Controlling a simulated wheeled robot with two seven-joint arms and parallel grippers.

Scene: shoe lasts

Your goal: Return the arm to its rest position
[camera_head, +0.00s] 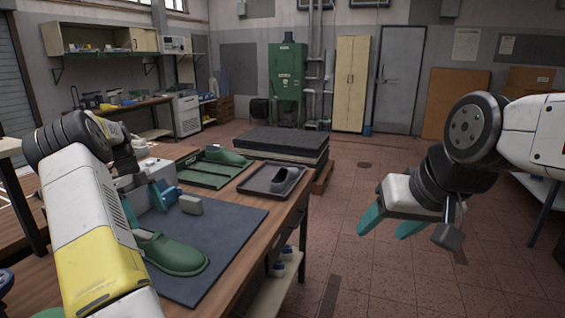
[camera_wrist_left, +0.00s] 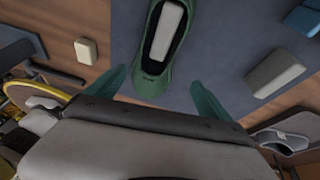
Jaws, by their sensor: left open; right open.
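That green shoe (camera_head: 175,256) lies on the dark mat (camera_head: 232,222) in the head view. A pale insert (camera_wrist_left: 168,33) shows in its opening. My right gripper (camera_head: 385,225) is open and empty, hanging over the floor right of the workbench.
Behind are a green tray (camera_head: 190,178) with another green shoe (camera_head: 226,156) and a dark tray (camera_head: 259,184) with a grey last (camera_head: 285,181). Dark slabs (camera_head: 280,143) are stacked beyond.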

